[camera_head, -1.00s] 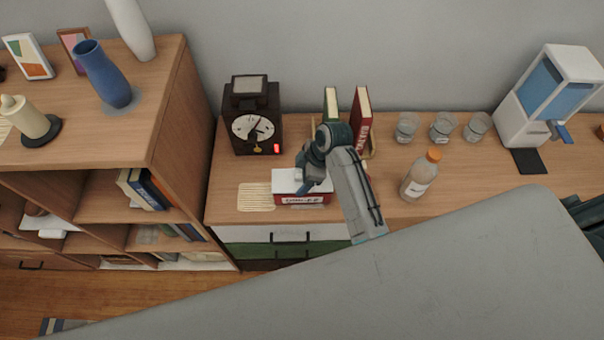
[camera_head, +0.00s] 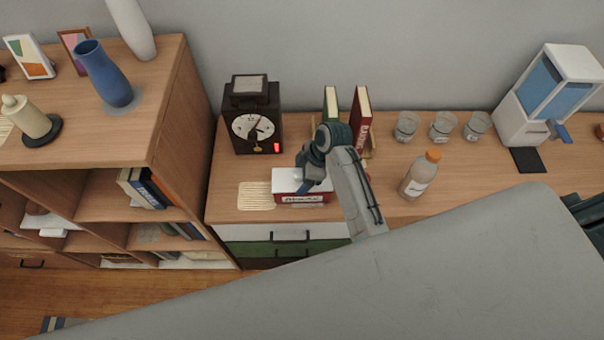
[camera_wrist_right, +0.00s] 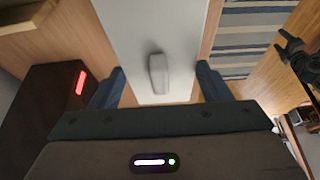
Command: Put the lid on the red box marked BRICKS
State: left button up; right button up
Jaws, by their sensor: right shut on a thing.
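My right gripper (camera_head: 310,184) points down over the small red box (camera_head: 302,199) on the sideboard. The box has a white label strip on its front, too small to read. A white lid (camera_head: 287,176) lies over the top of the box. In the right wrist view the lid (camera_wrist_right: 160,25) runs between my two blue-grey fingers, with a grey handle (camera_wrist_right: 157,72) on its top. The right gripper is shut on the lid. Whether the lid is fully seated on the rim is hidden. My left gripper does not show in the head view.
A dark clock (camera_head: 252,125) stands behind and left of the box. A slatted mat (camera_head: 256,196) lies left. Books (camera_head: 361,120) stand behind my arm; a bottle (camera_head: 419,176) and glasses (camera_head: 443,126) are right. A large grey panel (camera_head: 330,290) covers the foreground.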

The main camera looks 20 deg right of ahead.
jog(key=shift+f, duration=0.5)
dwell(0.9)
jog(key=o, duration=1.1)
jog(key=shift+r, duration=3.55)
grip_shut()
